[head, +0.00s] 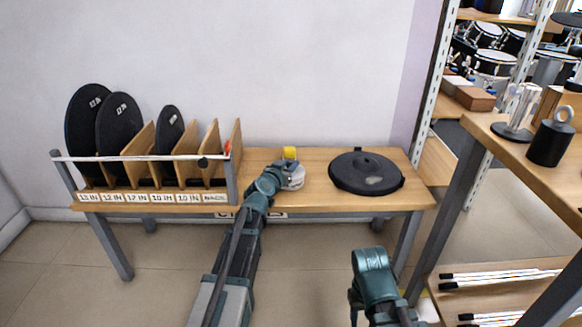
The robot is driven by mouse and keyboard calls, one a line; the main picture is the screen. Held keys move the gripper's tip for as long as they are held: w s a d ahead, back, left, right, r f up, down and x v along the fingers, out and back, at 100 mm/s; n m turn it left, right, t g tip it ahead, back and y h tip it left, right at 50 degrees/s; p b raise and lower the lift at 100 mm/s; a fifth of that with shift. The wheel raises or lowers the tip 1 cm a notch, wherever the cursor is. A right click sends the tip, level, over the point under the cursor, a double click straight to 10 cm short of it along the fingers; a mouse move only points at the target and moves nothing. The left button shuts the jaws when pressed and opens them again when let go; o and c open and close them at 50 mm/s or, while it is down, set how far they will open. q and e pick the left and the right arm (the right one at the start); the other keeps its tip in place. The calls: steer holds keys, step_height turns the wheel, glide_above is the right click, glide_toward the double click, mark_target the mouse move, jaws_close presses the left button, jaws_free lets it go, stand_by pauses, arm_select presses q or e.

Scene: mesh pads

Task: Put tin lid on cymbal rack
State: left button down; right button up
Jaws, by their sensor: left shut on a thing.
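The cymbal rack (150,158) stands on the left of the table, with wooden dividers, a white front rail and size labels along its front edge. Three black round pads stand upright in its left slots; the slots at its right end look empty. My left gripper (290,172) is right of the rack, over the table. It is shut on a small pale grey round thing, which looks like the tin lid (297,182). The gripper partly hides it, and I cannot tell whether it touches the table. My right arm shows at the bottom, but its gripper cannot be made out.
A black round case (366,172) lies flat on the right of the wooden table (325,201). A small yellow object (290,153) shows just behind my left gripper. A shelf unit with a black weight (550,143) and drumsticks stands at the right.

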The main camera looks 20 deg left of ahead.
arm_select(q)
steer(key=shift+f, duration=0.3)
steer(key=c, duration=0.6)
jaws_free()
steer(key=shift+r, duration=0.1)
steer(key=shift+c, duration=0.2)
steer(key=p+v, duration=0.2)
steer(key=v, duration=1.2)
steer(key=shift+w+d, duration=0.1)
